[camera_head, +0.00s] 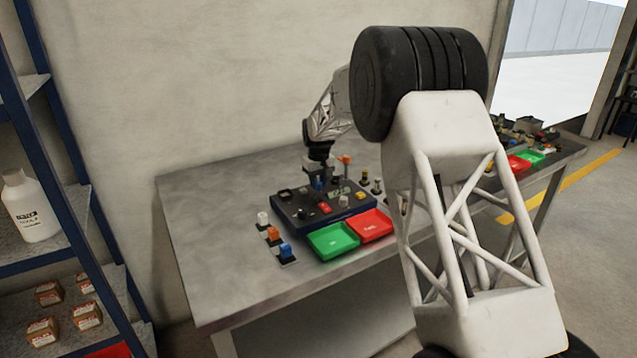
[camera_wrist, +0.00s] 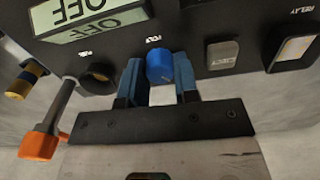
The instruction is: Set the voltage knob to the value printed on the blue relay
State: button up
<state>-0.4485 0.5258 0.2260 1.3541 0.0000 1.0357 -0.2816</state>
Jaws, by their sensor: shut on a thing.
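A blue voltage knob (camera_wrist: 160,66) on the dark control panel (camera_wrist: 190,20) sits between my fingertips in the wrist view, below a small label that seems to read VOLT. My gripper (camera_wrist: 160,82) is shut on this knob, with a blue-padded finger on each side. In the head view my gripper (camera_head: 318,172) reaches down onto the panel (camera_head: 300,205) from above. A blue relay (camera_head: 286,252) stands on the table, at the near left of the panel. Its printed value is too small to read. The knob's pointer and scale cannot be made out.
The panel's display (camera_wrist: 95,15) reads OFF. An EJECT button (camera_wrist: 222,55) and a RELAY slot (camera_wrist: 294,48) lie right of the knob. An orange-tipped lever (camera_wrist: 42,143) is at left. A green tray (camera_head: 333,240) and red tray (camera_head: 372,226) stand before the panel.

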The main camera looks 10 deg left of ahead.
aim_at(319, 183)
jog(key=shift+n, duration=0.4)
jog(key=o, duration=0.9)
jog(key=shift+r, duration=0.15)
jog(key=shift+r, duration=3.75)
jog(key=shift+d+r, duration=0.1)
